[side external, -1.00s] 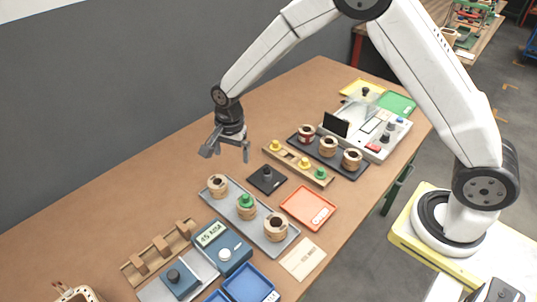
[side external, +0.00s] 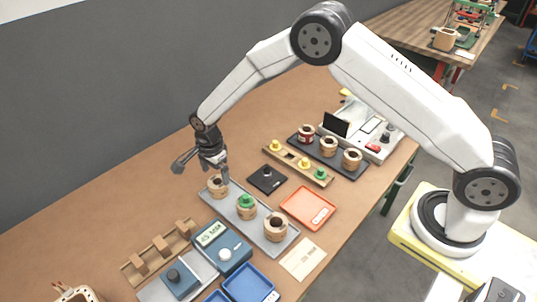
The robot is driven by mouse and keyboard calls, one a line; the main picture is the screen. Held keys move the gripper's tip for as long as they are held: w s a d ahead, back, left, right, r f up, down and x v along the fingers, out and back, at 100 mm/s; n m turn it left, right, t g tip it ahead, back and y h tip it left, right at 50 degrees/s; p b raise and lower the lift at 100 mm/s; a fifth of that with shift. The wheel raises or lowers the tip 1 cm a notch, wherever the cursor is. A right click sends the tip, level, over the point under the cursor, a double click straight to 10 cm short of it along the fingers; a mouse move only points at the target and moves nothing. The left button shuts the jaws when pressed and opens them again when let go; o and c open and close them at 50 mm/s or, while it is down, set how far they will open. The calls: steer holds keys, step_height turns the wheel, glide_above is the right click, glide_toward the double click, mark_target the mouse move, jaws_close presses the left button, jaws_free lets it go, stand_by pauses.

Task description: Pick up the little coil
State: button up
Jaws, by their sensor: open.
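A grey tray (side external: 262,232) holds three tan coils in a row. The far-left coil (side external: 217,191) looks smaller than the near-right coil (side external: 275,230); the middle coil (side external: 247,210) has a green top. My gripper (side external: 201,172) is open and empty, just above and slightly left of the far-left coil. One finger overlaps that coil's upper edge in the picture, so part of it is hidden. I cannot tell whether they touch.
A dark tray (side external: 345,169) with three more coils and a wooden rack (side external: 297,167) with yellow and green pieces stand to the right. The table's left is mostly clear.

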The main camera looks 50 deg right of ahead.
mark_target(217, 184)
steer(key=shift+f, duration=0.25)
steer(key=shift+f, duration=2.5)
steer(key=c, duration=1.2)
steer(key=shift+o, duration=0.2)
steer(key=shift+r, duration=0.2)
